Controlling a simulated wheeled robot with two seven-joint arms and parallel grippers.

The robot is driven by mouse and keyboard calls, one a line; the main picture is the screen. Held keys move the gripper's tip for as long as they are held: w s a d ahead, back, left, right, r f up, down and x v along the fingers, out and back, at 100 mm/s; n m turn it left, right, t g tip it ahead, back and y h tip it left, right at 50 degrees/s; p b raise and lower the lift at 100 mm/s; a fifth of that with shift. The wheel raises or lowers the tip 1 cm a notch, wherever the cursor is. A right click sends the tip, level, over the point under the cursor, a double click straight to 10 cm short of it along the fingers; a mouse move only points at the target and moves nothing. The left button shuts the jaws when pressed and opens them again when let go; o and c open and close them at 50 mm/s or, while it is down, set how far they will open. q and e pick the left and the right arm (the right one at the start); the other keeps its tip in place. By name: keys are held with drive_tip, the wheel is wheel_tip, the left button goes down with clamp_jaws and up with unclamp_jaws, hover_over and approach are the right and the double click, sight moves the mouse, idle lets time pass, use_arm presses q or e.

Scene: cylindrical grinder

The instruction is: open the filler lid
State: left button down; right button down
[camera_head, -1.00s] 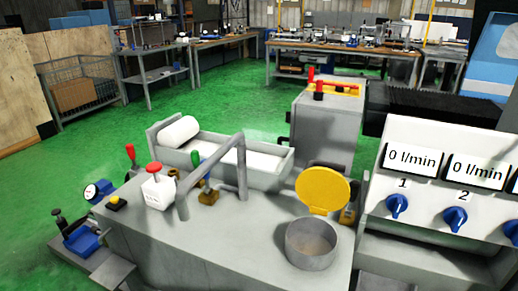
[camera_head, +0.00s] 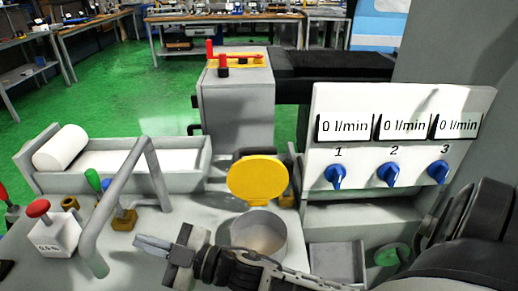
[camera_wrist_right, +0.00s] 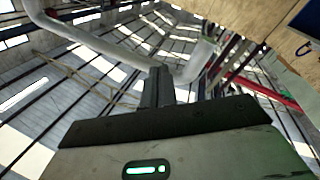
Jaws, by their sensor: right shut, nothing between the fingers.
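The yellow round filler lid (camera_head: 256,179) stands raised, tilted up at the back of the grey filler neck (camera_head: 258,233). The neck's round mouth is uncovered, and a brownish inside shows. My right gripper (camera_head: 143,243) comes in from the lower right, in front of the neck, with its fingers pointing left. It is shut and empty, apart from the lid. Its arm hides the lower front of the neck. In the right wrist view, the shut fingers (camera_wrist_right: 157,86) point up past the gripper body, with no lid visible. My left gripper is not in view.
A bent grey pipe (camera_head: 152,165) rises left of the gripper. A white box with a red button (camera_head: 38,209) and a green-handled valve (camera_head: 93,180) stand further left. A panel with blue knobs (camera_head: 388,174) is at the right. A tray with a white roll (camera_head: 60,149) lies behind.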

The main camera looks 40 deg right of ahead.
drive_tip(key=a+r+n+g+y, duration=0.1)
drive_tip(key=n+g+y, duration=0.1)
drive_tip(key=n, duration=0.3)
drive_tip(key=a+r+n+g+y+b, duration=0.1)
drive_tip(key=r+n+g+y, duration=0.1)
drive_tip(key=n+g, duration=0.3)
drive_tip(key=a+r+n+g+y, duration=0.2)
drive_tip(key=n+g, duration=0.2)
drive_tip(key=n, duration=0.1)
drive_tip(key=shift+w+r+n+y, duration=0.15)
drive_tip(key=shift+n+y, duration=0.15)
wheel_tip(320, 180, up, 6)
drive_tip(key=g+h+b, duration=0.3)
drive_tip(key=h, duration=1.7)
hover_over(257, 171)
drive_tip(key=w+d, duration=0.1)
drive_tip(key=d, duration=0.1)
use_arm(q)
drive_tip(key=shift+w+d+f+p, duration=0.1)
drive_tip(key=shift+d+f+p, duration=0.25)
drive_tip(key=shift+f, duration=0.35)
use_arm(e)
drive_tip(key=x, duration=0.9)
drive_tip(key=shift+w, duration=0.15)
